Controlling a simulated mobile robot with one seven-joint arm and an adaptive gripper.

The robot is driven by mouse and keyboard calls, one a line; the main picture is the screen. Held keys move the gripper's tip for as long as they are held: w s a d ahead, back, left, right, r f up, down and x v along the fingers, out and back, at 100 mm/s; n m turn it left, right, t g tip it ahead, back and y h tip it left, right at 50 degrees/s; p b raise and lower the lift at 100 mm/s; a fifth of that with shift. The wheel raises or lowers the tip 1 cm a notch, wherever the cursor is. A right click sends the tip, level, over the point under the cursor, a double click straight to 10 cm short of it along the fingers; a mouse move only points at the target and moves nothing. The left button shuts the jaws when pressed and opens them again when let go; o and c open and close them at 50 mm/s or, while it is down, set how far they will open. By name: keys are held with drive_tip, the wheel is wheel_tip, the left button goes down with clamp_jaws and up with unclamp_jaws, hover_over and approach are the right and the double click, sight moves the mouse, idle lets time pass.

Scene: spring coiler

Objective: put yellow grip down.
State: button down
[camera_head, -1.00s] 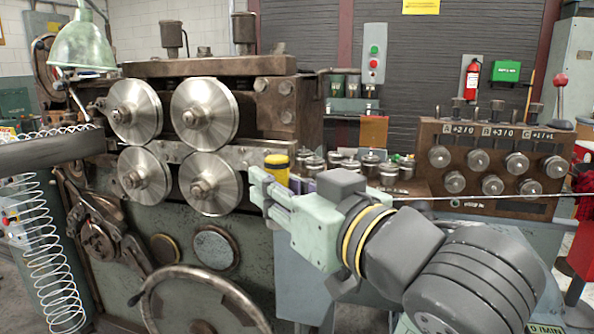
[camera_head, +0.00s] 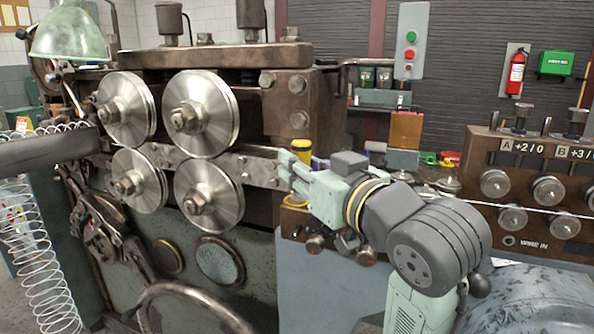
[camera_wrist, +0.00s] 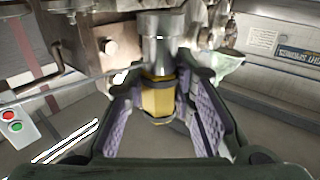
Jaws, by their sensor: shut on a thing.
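The yellow grip (camera_head: 301,146) shows as a short yellow cylinder with a dark band, just behind the fingers of my gripper (camera_head: 288,168). In the wrist view the yellow grip (camera_wrist: 157,98) is between the purple-padded fingers of my gripper (camera_wrist: 162,105), which is shut on it. A bright metal cylinder (camera_wrist: 162,46) joins one end of the grip. My gripper is in front of the machine's right side, right of the lower roller. Fingers and wrist hide part of the grip and the surface behind.
Large steel rollers (camera_head: 200,115) stand out on the coiler at left. A coiled spring (camera_head: 40,255) hangs at far left. A control block (camera_head: 530,185) with knobs and a wire is at right. A shelf with small coloured items (camera_head: 440,160) lies behind my arm.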

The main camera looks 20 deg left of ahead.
drive_tip(key=w+a, duration=0.1)
drive_tip(key=w, duration=0.1)
drive_tip(key=w+a+p, duration=0.1)
drive_tip(key=w, duration=0.1)
drive_tip(key=w+a, duration=0.1)
drive_tip(key=w, duration=0.1)
drive_tip(key=shift+w+a+f, duration=0.2)
drive_tip(key=shift+w+f, duration=0.15)
drive_tip(key=shift+w, duration=0.05)
drive_tip(key=shift+f+p, duration=0.5)
drive_tip(key=shift+f, duration=1.25)
drive_tip(key=c, duration=1.3)
unclamp_jaws()
drive_tip(key=shift+f, duration=0.1)
drive_tip(key=shift+c, duration=0.2)
drive_tip(key=shift+s+d, duration=0.15)
drive_tip(key=shift+d, duration=0.1)
drive_tip(key=b+v, duration=0.2)
drive_tip(key=v, duration=0.9)
drive_tip(key=shift+s+d, duration=0.15)
drive_tip(key=shift+d, duration=0.05)
